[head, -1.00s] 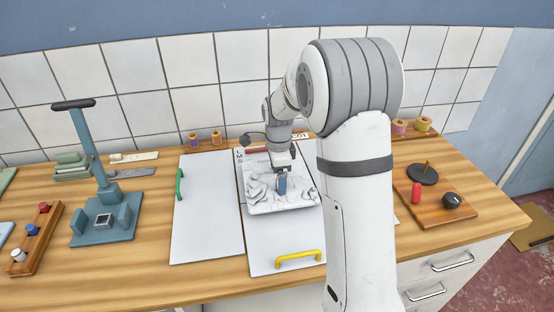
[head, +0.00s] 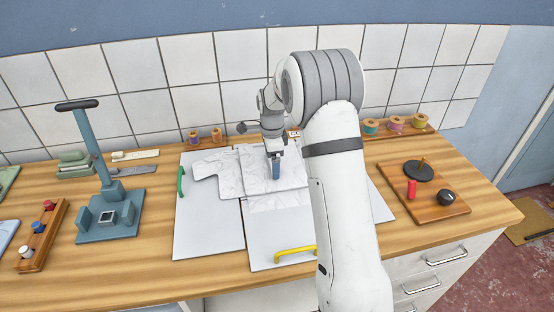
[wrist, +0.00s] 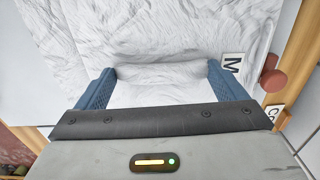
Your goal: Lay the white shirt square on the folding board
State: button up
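The white shirt (head: 245,175) lies spread out and wrinkled on the folding board. One sleeve (head: 213,170) reaches onto the left panel (head: 205,233) of the board; the right side is hidden behind my arm. The lower middle panel (head: 265,232) is partly bare below the shirt. My gripper (head: 276,175) points down over the middle of the shirt. In the wrist view the shirt (wrist: 160,30) fills the upper part, and my gripper (wrist: 160,85) has its blue fingers wide apart with white cloth between or beneath them. I cannot tell whether they touch the cloth.
A green handle (head: 181,182) and a yellow handle (head: 296,254) are on the board. A teal stand (head: 110,215) and a wooden rack (head: 40,235) stand left. Thread spools (head: 395,124) stand at the back; a wooden tray (head: 430,205) lies right. An M label (wrist: 232,66) shows near the shirt.

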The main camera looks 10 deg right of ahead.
jog(key=shift+o, duration=0.4)
jog(key=shift+s+f, duration=0.25)
jog(key=shift+f, duration=0.25)
jog(key=shift+r, duration=0.15)
jog(key=shift+w+r, duration=0.15)
jog(key=shift+r, duration=0.2)
notch_tip(320, 180, up, 11)
jog(key=s+r+n, duration=0.3)
jog(key=s+r, duration=0.1)
jog(key=s, duration=0.1)
jog(key=s+d+n+t, duration=0.1)
jog(key=s+n, duration=0.6)
jog(key=s, duration=0.7)
jog(key=s+f+n+t, duration=0.1)
jog(key=s+n+t, duration=0.1)
jog(key=s+n, duration=0.6)
jog(key=s+b, duration=0.1)
jog(key=s, duration=0.5)
jog(key=shift+s+d+f, duration=0.25)
jog(key=shift+s+d, duration=0.05)
jog(key=shift+d, duration=0.1)
